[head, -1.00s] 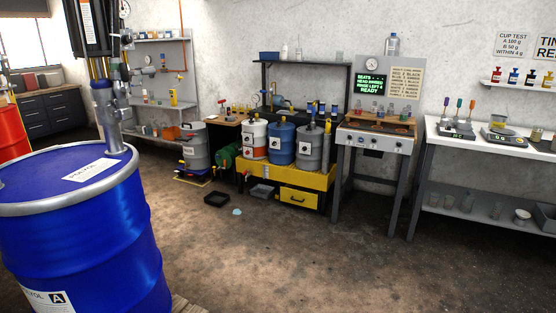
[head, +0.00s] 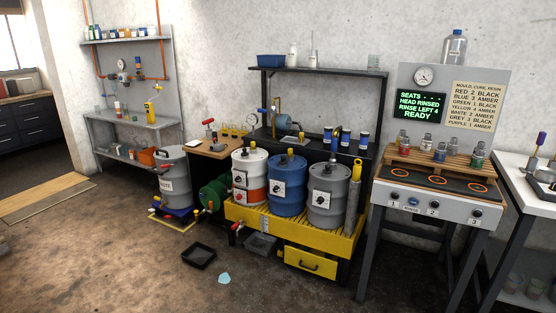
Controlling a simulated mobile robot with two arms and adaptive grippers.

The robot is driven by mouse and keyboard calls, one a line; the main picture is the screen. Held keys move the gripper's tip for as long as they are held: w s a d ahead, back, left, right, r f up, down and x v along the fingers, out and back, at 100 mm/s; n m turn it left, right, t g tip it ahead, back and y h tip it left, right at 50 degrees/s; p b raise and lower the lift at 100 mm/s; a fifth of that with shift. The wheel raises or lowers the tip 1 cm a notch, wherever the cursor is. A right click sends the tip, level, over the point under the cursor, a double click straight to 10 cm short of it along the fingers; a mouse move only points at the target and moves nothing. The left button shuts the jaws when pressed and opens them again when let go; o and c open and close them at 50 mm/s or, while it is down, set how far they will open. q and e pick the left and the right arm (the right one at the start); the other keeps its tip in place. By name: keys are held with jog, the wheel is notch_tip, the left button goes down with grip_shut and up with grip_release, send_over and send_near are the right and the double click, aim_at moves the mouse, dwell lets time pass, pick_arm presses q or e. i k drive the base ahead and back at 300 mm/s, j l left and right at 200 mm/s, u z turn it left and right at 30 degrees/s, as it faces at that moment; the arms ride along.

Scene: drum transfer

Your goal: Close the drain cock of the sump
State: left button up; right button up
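The yellow sump (head: 300,228) stands against the back wall, with a white and orange drum (head: 250,165), a blue drum (head: 288,188) and a grey drum (head: 327,198) upright on it. A small red-handled fitting (head: 238,228), which looks like the drain cock, sits low at the sump's left front corner. It is too small to tell whether it is open or closed. A grey tray (head: 261,244) lies on the floor just right of it. Neither of my grippers shows in the head view.
A black tray (head: 199,255) and a light blue patch (head: 224,279) lie on the floor before the sump. A green drum (head: 214,195) lies left of it. A grey drum (head: 174,178) stands farther left. The hotplate bench (head: 437,198) stands right. The front floor is otherwise clear.

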aim_at(237, 224)
jog(key=i+u, duration=0.15)
jog(key=i, duration=0.3)
jog(key=i+l+u, duration=0.1)
jog(key=i, duration=0.35)
jog(key=i+l+u, duration=0.15)
jog(key=i, duration=0.35)
jog(key=i+l+u, duration=0.1)
jog(key=i, duration=0.35)
jog(key=l, duration=0.1)
